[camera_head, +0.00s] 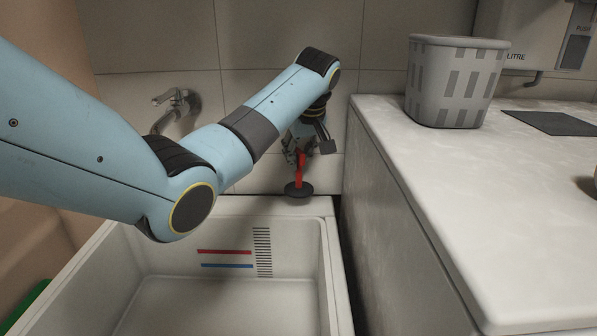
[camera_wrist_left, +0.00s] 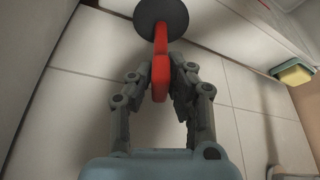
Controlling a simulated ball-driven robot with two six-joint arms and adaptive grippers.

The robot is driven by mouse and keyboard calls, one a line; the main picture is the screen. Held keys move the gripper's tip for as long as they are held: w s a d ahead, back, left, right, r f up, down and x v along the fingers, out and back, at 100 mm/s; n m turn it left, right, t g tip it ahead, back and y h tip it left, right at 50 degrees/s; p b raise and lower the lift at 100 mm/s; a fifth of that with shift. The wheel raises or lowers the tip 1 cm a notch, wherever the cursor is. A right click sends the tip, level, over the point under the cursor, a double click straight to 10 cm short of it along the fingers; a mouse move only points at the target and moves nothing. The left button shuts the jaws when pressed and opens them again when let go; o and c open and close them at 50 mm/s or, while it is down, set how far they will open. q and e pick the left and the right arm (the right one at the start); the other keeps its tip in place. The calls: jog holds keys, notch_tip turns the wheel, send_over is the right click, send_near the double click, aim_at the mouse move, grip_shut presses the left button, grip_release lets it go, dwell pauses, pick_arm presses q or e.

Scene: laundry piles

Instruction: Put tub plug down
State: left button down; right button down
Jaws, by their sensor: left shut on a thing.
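The tub plug is a black disc (camera_head: 299,189) with a red handle (camera_head: 301,160). It is at the back right rim of the tub (camera_head: 318,208), disc down and handle upright. I cannot tell whether the disc touches the rim. My left gripper (camera_head: 297,156) is shut on the red handle from above. In the left wrist view the fingers (camera_wrist_left: 161,75) sit on both sides of the red handle (camera_wrist_left: 161,60), and the black disc (camera_wrist_left: 162,16) extends beyond them. My right gripper is not in view.
A tap (camera_head: 172,98) is on the tiled wall behind my arm. A white counter (camera_head: 440,170) stands right of the tub across a narrow dark gap, with a grey basket (camera_head: 456,82) and a dark mat (camera_head: 556,122) on it. The tub interior looks empty.

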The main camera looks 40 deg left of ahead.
aim_at(299, 186)
pick_arm(q)
jog(key=shift+w+a+f, duration=0.1)
jog(key=shift+w+f, duration=0.05)
jog(key=shift+f, duration=2.05)
jog(key=c, duration=1.3)
grip_release()
jog(key=shift+f, duration=0.1)
jog(key=shift+o, duration=0.2)
jog(key=v, duration=1.2)
